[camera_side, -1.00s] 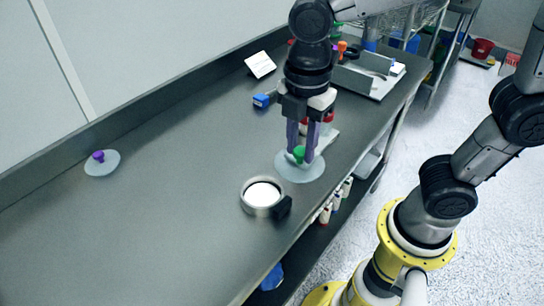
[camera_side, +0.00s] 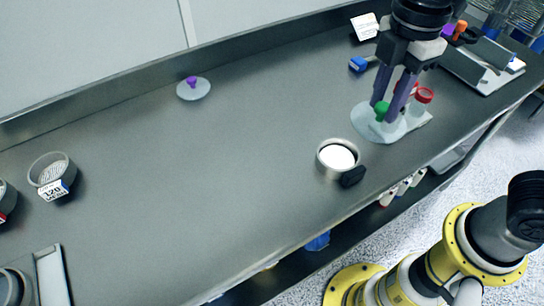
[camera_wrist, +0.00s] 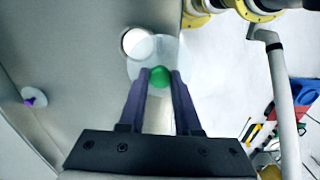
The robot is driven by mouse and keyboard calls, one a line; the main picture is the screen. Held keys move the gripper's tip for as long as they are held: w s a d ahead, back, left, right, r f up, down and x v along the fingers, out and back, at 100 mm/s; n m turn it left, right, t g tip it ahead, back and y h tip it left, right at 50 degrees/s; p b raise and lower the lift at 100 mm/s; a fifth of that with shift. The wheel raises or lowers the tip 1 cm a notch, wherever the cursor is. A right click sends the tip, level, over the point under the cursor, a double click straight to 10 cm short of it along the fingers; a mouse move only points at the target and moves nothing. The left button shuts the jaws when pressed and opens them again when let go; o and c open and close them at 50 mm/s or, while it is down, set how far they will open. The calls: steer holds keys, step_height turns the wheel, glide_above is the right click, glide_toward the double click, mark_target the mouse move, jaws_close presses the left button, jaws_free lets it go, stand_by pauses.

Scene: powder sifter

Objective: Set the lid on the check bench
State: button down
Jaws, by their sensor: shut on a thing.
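My gripper (camera_side: 388,108) is shut on the green knob (camera_side: 381,110) of a pale translucent round lid (camera_side: 368,124). The wrist view shows the green knob (camera_wrist: 160,76) between the two purple fingers, with the lid (camera_wrist: 172,50) level around it. Whether the lid touches the bench (camera_side: 250,170) or hangs a little above it, I cannot tell. A second pale lid with a purple knob (camera_side: 193,89) lies on the bench, far to the left; it also shows in the wrist view (camera_wrist: 34,98).
A metal pan (camera_side: 325,165) with white contents stands left of the held lid, near the front edge. Red-capped jars (camera_side: 424,96) are close on the right. A labelled sieve (camera_side: 45,170) stands far left. The middle of the bench is clear.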

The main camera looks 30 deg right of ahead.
steer(key=shift+n, duration=0.4)
steer(key=w+a+f, duration=0.8)
steer(key=w+a, duration=0.1)
steer(key=w+a+f, duration=0.5)
steer(key=shift+w+a, duration=0.1)
steer(key=shift+a, duration=0.05)
steer(key=shift+w+a+f, duration=0.1)
steer(key=shift+f, duration=0.85)
steer(key=shift+w+a+f, duration=0.1)
steer(key=shift+f, duration=0.8)
steer(key=shift+f, duration=0.15)
steer(key=c, duration=0.6)
jaws_free()
